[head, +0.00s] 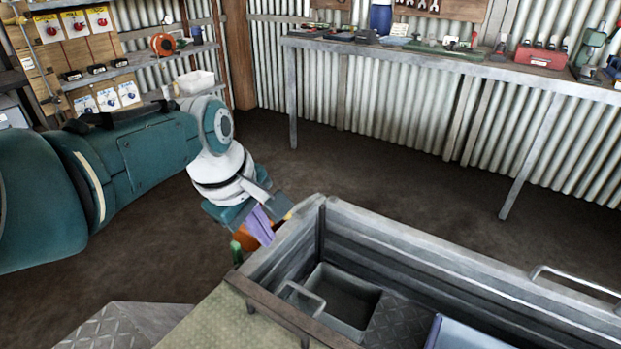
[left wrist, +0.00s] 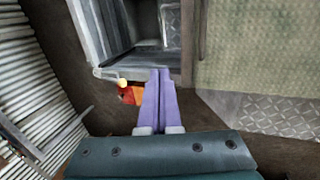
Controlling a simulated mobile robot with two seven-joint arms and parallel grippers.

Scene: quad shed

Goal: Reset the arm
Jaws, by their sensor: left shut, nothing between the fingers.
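My left arm comes in from the left in the head view, bent down at the wrist. Its gripper (head: 262,226) has purple fingers and hangs beside the near left corner of a grey metal bed with raised walls (head: 420,243). In the left wrist view the two purple fingers (left wrist: 161,76) lie together, shut and empty. An orange thing (head: 247,238) shows behind the fingers, partly hidden; it also shows beside them in the left wrist view (left wrist: 129,95). My right gripper is not in view.
An open grey bin (head: 347,300) stands inside the bed at its left end. A long workbench (head: 450,65) with tools and a red toolbox (head: 541,57) runs along the corrugated back wall. Shelves stand at the back left. The brown floor (head: 400,165) between bench and bed is clear.

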